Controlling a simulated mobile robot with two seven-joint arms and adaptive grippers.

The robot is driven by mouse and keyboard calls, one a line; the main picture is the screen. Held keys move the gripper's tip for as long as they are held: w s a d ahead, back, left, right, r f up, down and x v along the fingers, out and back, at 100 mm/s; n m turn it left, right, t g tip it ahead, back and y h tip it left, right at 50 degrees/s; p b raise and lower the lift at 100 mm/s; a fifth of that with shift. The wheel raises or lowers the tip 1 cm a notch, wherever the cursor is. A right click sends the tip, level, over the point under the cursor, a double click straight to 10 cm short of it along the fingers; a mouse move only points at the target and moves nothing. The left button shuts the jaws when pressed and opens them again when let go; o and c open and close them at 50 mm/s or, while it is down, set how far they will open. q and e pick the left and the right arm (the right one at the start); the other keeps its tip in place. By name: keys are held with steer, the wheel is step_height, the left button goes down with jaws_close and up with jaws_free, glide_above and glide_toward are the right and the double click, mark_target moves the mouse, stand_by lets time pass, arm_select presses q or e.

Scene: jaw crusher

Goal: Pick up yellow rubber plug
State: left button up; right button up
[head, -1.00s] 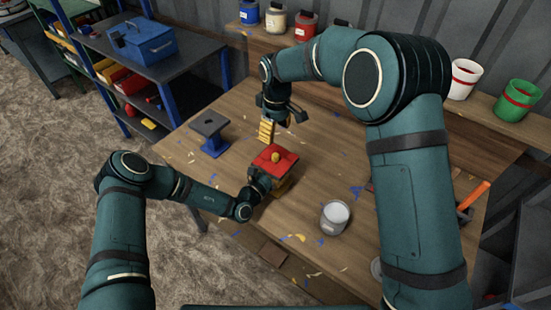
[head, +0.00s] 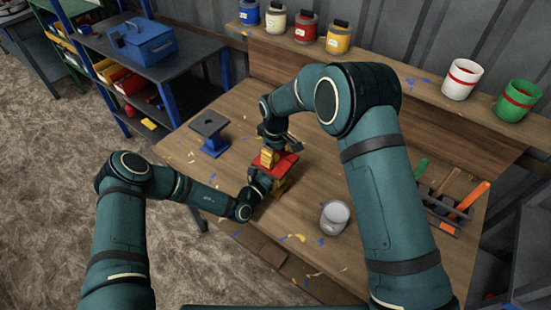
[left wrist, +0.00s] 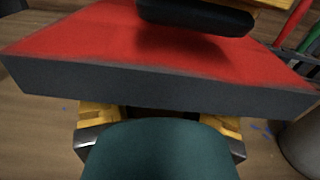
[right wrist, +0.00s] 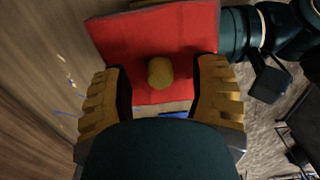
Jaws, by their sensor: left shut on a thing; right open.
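The yellow rubber plug (right wrist: 160,74) stands on a red plate (right wrist: 120,38) with dark edges. In the head view the plate (head: 288,161) shows, but the plug is hidden by my right gripper (head: 270,157). My left gripper (head: 270,183) is shut on the plate's block from below and holds it over the table. In the left wrist view the plate (left wrist: 80,45) spreads above the left yellow fingers. My right gripper (right wrist: 160,92) is open above the plate, with one yellow finger on each side of the plug, apart from it.
A grey metal can (head: 334,217) stands on the wooden table (head: 300,210) to the right. A blue stand (head: 211,138) is at the left. A tool tray (head: 448,212) sits at the right. Paint pots line the back shelf (head: 400,70).

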mark_target(276, 155)
steer(key=shift+f, duration=0.35)
steer(key=c, duration=0.9)
steer(key=shift+r, duration=0.1)
step_height(276, 155, up, 10)
steer(key=shift+f, duration=0.1)
arm_select(q)
steer(key=o, duration=1.3)
steer(key=shift+o, duration=0.2)
